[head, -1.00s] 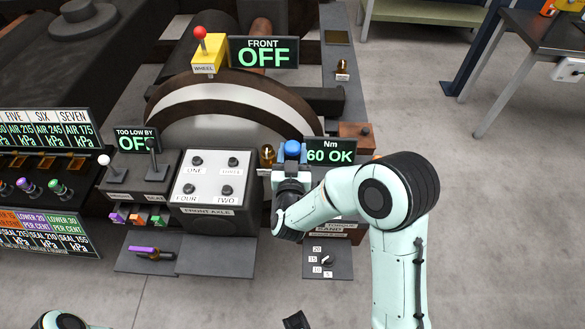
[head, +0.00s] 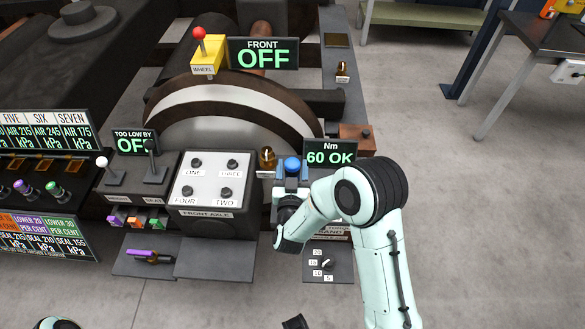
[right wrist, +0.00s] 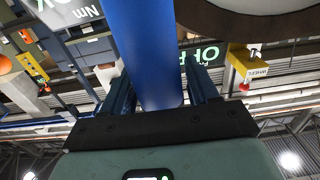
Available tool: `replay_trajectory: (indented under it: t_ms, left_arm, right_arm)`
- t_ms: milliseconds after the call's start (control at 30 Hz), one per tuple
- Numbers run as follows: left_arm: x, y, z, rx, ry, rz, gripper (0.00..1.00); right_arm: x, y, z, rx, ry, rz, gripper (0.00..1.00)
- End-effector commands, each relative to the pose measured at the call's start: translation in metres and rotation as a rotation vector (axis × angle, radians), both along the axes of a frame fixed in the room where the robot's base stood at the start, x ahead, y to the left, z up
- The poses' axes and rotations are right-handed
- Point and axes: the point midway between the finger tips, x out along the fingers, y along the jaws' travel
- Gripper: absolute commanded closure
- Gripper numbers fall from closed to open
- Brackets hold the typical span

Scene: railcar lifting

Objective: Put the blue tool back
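The blue tool (head: 292,164) shows in the head view as a round blue top above my right gripper (head: 291,180). In the right wrist view, its blue shaft (right wrist: 148,50) lies between the two fingers of my right gripper (right wrist: 162,92), which look shut on it. The tool is in front of the large wheel, just left of the Nm display (head: 330,152), which reads 60 OK. My gripper and forearm partly hide the stand below, so I cannot tell whether the tool touches it. My left arm shows only at the bottom left edge; its gripper is not clearly visible.
The white FRONT AXLE panel (head: 211,180) with several knobs stands left of my gripper. A brass-coloured fitting (head: 267,157) is close beside the tool. A dial plate (head: 327,264) is below my wrist. Open floor lies to the right.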

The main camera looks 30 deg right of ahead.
Motion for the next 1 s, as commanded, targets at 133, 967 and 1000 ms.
replay_trajectory:
  t_ms: [133, 967, 1000]
  left_arm:
    - [0.0, 0.0, 0.001, 0.0, 0.001, 0.0, 0.57]
    - [0.003, 0.0, -0.005, 0.002, -0.011, 0.002, 0.57]
    - [0.002, 0.0, -0.004, 0.001, -0.009, 0.002, 0.57]
  right_arm:
    - [0.0, 0.0, 0.001, 0.0, 0.0, 0.0, 0.27]
    - [-0.088, 0.055, 0.004, -0.001, 0.003, 0.004, 0.27]
    - [-0.092, 0.057, 0.004, 0.0, 0.002, 0.004, 0.27]
